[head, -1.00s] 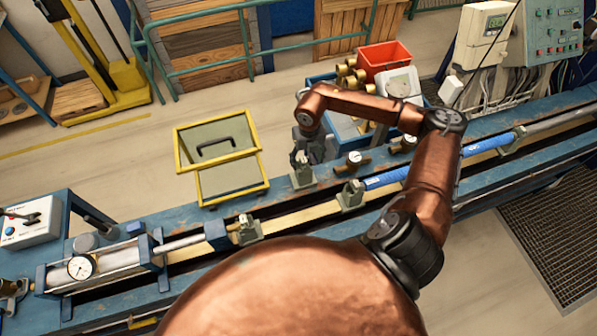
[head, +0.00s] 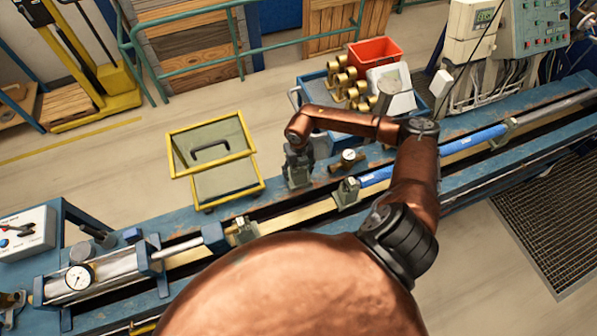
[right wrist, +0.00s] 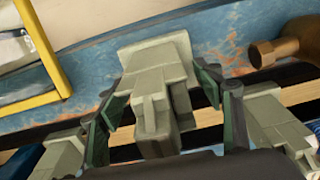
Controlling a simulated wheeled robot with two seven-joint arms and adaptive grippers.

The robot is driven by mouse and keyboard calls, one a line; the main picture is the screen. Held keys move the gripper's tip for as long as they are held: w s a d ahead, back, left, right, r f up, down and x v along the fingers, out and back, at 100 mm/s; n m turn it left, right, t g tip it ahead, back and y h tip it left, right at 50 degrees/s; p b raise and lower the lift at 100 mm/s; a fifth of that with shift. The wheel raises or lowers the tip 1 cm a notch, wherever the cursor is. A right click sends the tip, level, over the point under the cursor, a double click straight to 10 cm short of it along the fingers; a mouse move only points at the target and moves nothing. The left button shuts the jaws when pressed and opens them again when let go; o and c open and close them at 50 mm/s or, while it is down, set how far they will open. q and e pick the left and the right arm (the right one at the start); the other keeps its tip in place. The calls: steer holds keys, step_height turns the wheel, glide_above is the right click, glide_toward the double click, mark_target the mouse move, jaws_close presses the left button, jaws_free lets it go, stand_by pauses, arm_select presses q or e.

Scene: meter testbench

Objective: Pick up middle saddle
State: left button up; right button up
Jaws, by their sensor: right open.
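The middle saddle (right wrist: 155,75), a pale grey-green block with a stepped top, stands on the blue bench between the fingers of my right gripper (right wrist: 165,115) in the right wrist view. The dark green finger pads are spread on both sides of it, and I see no clear grip. In the head view the right gripper (head: 298,172) hangs down over the bench and mostly hides this saddle. Another saddle (head: 244,231) stands to the left and one (head: 347,192) to the right; they also flank it in the right wrist view. My left gripper is not in view.
A brass fitting with a gauge (head: 348,160) stands just right of the gripper. A blue rod (head: 472,139) lies along the bench. A yellow-framed stand (head: 213,160) is behind the bench, with a red bin (head: 375,60) and brass parts farther right.

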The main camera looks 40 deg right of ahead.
jaws_close()
stand_by(0.8)
